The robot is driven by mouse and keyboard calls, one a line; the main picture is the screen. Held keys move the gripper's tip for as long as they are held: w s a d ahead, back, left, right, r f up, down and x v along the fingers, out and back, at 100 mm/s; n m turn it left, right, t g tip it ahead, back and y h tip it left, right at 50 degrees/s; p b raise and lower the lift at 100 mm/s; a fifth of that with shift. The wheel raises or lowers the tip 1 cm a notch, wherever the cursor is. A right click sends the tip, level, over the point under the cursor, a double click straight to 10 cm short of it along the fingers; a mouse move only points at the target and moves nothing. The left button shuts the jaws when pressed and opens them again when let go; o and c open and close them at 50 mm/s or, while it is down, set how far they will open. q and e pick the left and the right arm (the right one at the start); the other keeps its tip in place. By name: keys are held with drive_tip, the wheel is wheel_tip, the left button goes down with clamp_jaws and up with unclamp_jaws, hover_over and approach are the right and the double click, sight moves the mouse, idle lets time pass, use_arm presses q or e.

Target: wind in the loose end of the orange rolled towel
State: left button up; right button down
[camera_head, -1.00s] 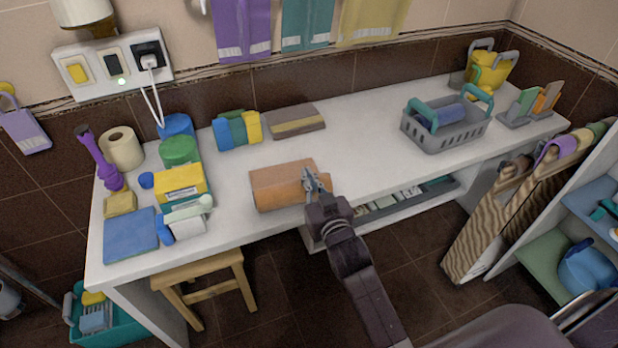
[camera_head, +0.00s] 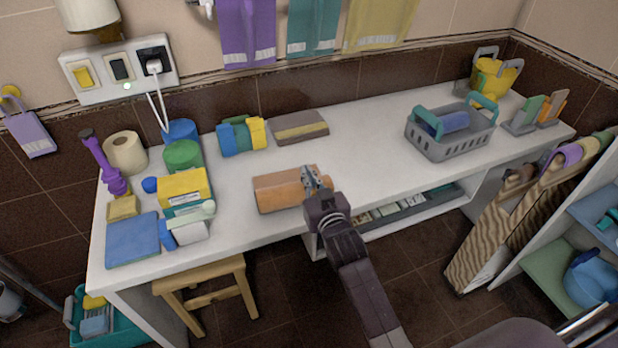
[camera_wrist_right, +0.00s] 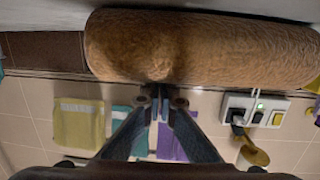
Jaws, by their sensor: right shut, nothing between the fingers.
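The orange rolled towel (camera_head: 279,194) lies on the white counter, its length running left to right. A darker, flatter strip shows along its back side in the head view. I cannot tell for certain where its loose end finishes. My right gripper (camera_head: 311,179) is shut and empty, at the right part of the roll. In the right wrist view the towel (camera_wrist_right: 205,45) fills the top as a fuzzy brown-orange roll. The shut fingertips (camera_wrist_right: 158,91) are at its edge, by a shallow dent, and seem to touch it. My left gripper is out of view.
A blue cloth (camera_head: 132,239), a yellow box (camera_head: 183,186) and a green round tub (camera_head: 183,155) crowd the counter's left. A grey basket (camera_head: 451,140) stands at right, with clear counter between.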

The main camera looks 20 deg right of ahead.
drive_tip(key=shift+f, duration=0.15)
drive_tip(key=shift+w, duration=0.4)
drive_tip(key=shift+w+f, duration=0.1)
drive_tip(key=shift+w, duration=0.5)
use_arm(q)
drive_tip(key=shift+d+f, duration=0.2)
use_arm(e)
drive_tip(key=shift+w+d+b, duration=0.1)
drive_tip(key=shift+w+b, duration=0.1)
drive_tip(key=shift+b, duration=0.15)
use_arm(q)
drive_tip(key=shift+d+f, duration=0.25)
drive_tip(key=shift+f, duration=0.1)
use_arm(e)
drive_tip(key=shift+w, duration=0.8)
